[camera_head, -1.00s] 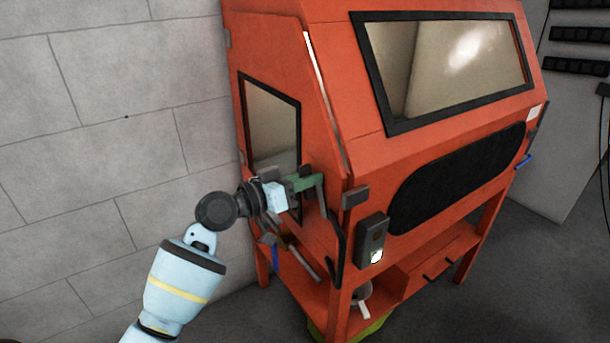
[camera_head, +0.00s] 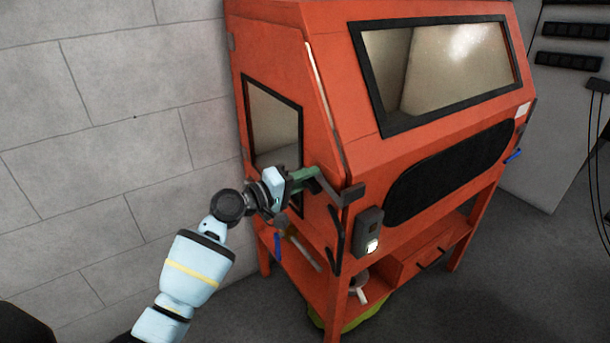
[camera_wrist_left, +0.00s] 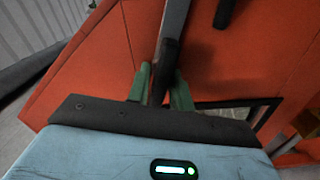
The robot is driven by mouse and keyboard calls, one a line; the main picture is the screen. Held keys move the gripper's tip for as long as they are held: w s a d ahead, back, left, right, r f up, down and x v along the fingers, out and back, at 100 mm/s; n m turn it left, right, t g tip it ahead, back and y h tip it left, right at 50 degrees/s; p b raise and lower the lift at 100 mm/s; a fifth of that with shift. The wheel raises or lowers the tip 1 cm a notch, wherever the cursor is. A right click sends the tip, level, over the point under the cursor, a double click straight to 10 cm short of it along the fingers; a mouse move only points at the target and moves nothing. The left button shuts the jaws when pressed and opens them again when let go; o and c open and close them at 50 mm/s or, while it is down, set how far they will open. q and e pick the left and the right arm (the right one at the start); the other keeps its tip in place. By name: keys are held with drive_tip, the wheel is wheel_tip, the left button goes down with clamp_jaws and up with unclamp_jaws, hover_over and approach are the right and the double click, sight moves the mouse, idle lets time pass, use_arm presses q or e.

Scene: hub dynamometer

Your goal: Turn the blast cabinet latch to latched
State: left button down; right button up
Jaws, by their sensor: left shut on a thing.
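The blast cabinet (camera_head: 320,110) is a large orange unit with a slanted window. Its latch (camera_head: 330,187) is a dark grey lever at the side door's front edge. Its free end now slants down to the right and meets or overlaps a dark block (camera_head: 353,194) at the cabinet corner; I cannot tell if they touch. My left gripper (camera_head: 304,176) has green fingers and is shut on the latch near its upper end. In the left wrist view the latch bar (camera_wrist_left: 172,30) runs between the fingers (camera_wrist_left: 162,85). My right gripper is not in view.
A dark bar handle (camera_head: 335,239) sits just below the latch. A small box with a lit switch (camera_head: 368,231) is on the front corner. A lower shelf holds tools and a grey cup-like thing. A grey block wall (camera_head: 90,150) is at left.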

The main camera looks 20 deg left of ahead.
use_arm(q)
drive_tip(key=n, duration=0.2)
drive_tip(key=shift+n+p, duration=0.3)
drive_tip(key=shift+p, duration=0.1)
drive_tip(key=shift+n, duration=0.3)
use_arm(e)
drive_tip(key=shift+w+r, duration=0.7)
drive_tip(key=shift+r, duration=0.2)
use_arm(q)
drive_tip(key=shift+f, duration=0.1)
drive_tip(key=c, duration=1.2)
unclamp_jaws()
drive_tip(key=shift+c, duration=0.2)
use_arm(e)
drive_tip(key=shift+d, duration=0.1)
use_arm(q)
drive_tip(key=v, duration=0.7)
drive_tip(key=shift+s+a, duration=0.25)
drive_tip(key=shift+s, duration=0.05)
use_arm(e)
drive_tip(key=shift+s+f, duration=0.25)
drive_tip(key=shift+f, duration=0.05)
